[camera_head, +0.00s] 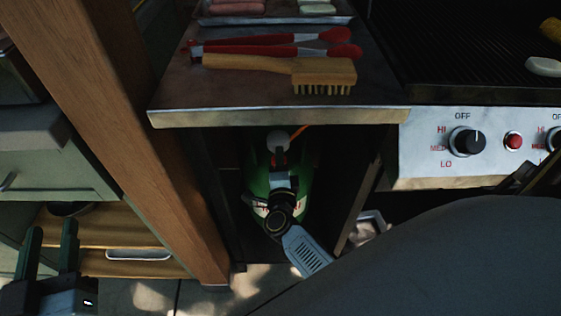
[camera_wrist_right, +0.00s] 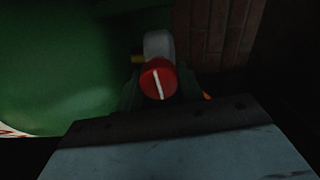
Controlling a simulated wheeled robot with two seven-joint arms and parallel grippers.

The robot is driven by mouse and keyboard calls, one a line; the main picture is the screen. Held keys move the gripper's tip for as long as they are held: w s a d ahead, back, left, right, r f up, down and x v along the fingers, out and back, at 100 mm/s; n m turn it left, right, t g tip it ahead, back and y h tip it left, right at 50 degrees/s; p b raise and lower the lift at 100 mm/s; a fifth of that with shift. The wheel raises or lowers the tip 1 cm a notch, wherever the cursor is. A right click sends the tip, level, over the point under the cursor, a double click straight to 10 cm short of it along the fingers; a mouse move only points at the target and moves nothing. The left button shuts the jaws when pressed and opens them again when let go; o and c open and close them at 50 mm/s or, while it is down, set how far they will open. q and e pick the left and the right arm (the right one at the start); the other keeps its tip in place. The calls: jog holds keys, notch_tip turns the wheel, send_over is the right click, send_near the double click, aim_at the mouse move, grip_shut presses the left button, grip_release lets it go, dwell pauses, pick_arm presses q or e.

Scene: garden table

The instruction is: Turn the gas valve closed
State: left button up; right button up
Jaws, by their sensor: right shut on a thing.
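The green gas bottle (camera_head: 258,180) stands in the dark cabinet under the side shelf. It also fills the left of the right wrist view (camera_wrist_right: 60,70). The gas valve's red knob (camera_wrist_right: 157,82) has a white line, close to upright and slightly tilted, and sits by a grey fitting. My right gripper (camera_head: 278,165) reaches into the cabinet at the top of the bottle and is shut on the valve knob; its fingertips are hard to make out in the dark. My left gripper (camera_head: 50,246) is open and empty at the lower left, away from the bottle.
The cabinet's side walls stand close around my right arm. A wooden post (camera_head: 130,130) is on the left. The shelf (camera_head: 200,95) above holds a brush (camera_head: 320,75) and red-handled tongs (camera_head: 270,45). The grill's control panel (camera_head: 430,165) is on the right.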

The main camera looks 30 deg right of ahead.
pick_arm(q)
jog(key=shift+r, duration=0.3)
pick_arm(e)
jog(key=shift+a+f+m, duration=0.1)
jog(key=shift+m, duration=0.3)
jog(key=o, duration=1)
jog(key=shift+c, duration=0.2)
